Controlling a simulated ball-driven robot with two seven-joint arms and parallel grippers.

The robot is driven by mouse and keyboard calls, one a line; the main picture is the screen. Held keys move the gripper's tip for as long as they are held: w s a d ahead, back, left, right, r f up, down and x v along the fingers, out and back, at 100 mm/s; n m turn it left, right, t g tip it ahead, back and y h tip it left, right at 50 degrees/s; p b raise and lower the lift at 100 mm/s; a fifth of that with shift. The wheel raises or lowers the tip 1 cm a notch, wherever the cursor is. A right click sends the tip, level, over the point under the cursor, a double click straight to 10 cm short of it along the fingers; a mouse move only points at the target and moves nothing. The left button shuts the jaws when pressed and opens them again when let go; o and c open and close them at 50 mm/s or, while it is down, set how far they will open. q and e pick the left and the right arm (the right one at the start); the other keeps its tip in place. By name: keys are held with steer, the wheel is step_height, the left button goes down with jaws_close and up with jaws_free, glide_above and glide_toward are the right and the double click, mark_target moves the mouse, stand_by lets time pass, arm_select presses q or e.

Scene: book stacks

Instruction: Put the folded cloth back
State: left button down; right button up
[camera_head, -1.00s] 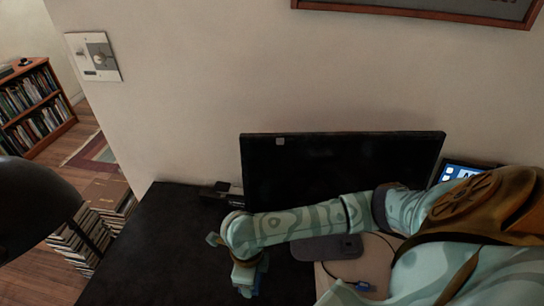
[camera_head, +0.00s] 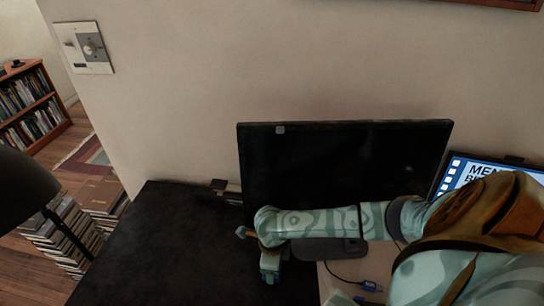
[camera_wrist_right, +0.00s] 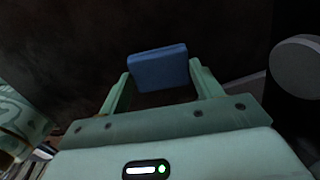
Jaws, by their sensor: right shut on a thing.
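The folded cloth (camera_wrist_right: 158,68) is a small blue block-like pad in the right wrist view. It sits between the two finger tips of my right gripper (camera_wrist_right: 160,84), which is shut on it. In the head view my right gripper (camera_head: 271,268) points down over the black desk top (camera_head: 165,245), in front of the monitor. The cloth is hard to make out there. I cannot tell how high the cloth is above the desk. My left gripper is not in view.
A black monitor (camera_head: 340,160) stands behind my right arm on its grey base (camera_head: 330,248). A lit screen (camera_head: 458,172) is at the right. A dark lamp (camera_head: 22,188) is at the left, with book stacks (camera_head: 62,235) on the floor. The left part of the desk is clear.

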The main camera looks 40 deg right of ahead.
steer(key=o, duration=0.6)
step_height(320, 180, up, 12)
steer(key=p, duration=0.4)
steer(key=shift+r, duration=0.1)
